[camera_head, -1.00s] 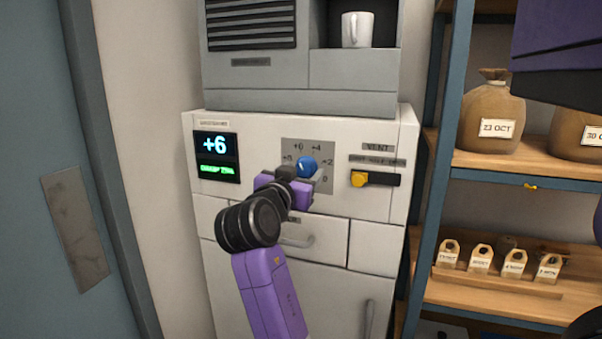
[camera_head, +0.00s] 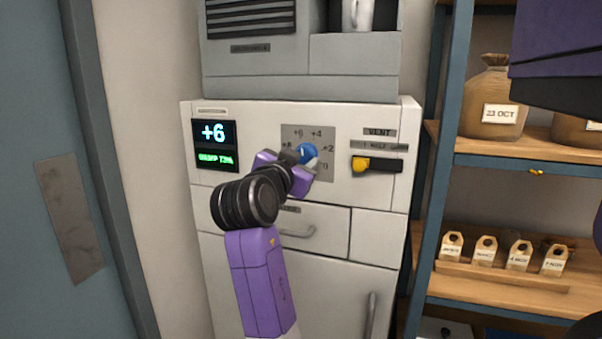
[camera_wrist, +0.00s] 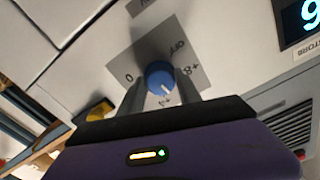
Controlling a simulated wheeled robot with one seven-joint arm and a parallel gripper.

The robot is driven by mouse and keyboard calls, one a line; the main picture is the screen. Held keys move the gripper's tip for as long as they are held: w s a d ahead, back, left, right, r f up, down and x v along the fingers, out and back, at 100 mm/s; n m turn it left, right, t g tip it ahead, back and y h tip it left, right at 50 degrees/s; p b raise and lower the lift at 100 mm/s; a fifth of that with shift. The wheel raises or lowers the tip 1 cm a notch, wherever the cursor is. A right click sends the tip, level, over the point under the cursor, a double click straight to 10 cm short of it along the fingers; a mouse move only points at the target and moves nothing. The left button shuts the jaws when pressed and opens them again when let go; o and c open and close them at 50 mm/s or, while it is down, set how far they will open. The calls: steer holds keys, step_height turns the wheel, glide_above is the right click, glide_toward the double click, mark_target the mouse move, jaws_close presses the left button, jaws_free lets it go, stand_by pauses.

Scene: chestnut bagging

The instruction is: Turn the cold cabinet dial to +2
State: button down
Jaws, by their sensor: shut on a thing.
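The cold cabinet dial (camera_head: 308,153) is a round blue knob with a white pointer line, on a grey scale plate (camera_head: 322,133) marked with numbers. The plate shows +6, +4, +2 and 0 in the head view. The dial also shows in the wrist view (camera_wrist: 160,77), between the two fingers. My gripper (camera_head: 300,165) is at the plate, shut on the dial. In the wrist view its fingers (camera_wrist: 160,95) lie on either side of the knob, and the pointer line is toward the gripper side. The display (camera_head: 214,133) reads +6, with a green line below.
A yellow vent slider (camera_head: 361,164) sits right of the dial. A drawer handle (camera_head: 298,232) is below my gripper. A shelf rack (camera_head: 437,180) with a sack (camera_head: 492,100) and several small tagged bags stands at the right. A door (camera_head: 60,120) is at the left.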

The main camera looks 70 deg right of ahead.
steer(key=m+b, duration=0.2)
steer(key=b, duration=0.1)
steer(key=m+b, duration=0.2)
steer(key=b, duration=0.1)
steer(key=shift+f+m, duration=0.3)
steer(key=shift+f, duration=0.05)
steer(key=m+b, duration=0.3)
steer(key=b, duration=0.1)
steer(key=shift+r+m, duration=0.1)
steer(key=shift+m, duration=0.3)
steer(key=m+b, duration=0.4)
steer(key=shift+r, duration=0.1)
steer(key=shift+r+m+b, duration=0.15)
steer(key=shift+m+b, duration=0.75)
steer(key=shift+m, duration=1.1)
steer(key=c, duration=0.8)
jaws_free()
steer(key=shift+c, duration=0.2)
steer(key=shift+r, duration=0.1)
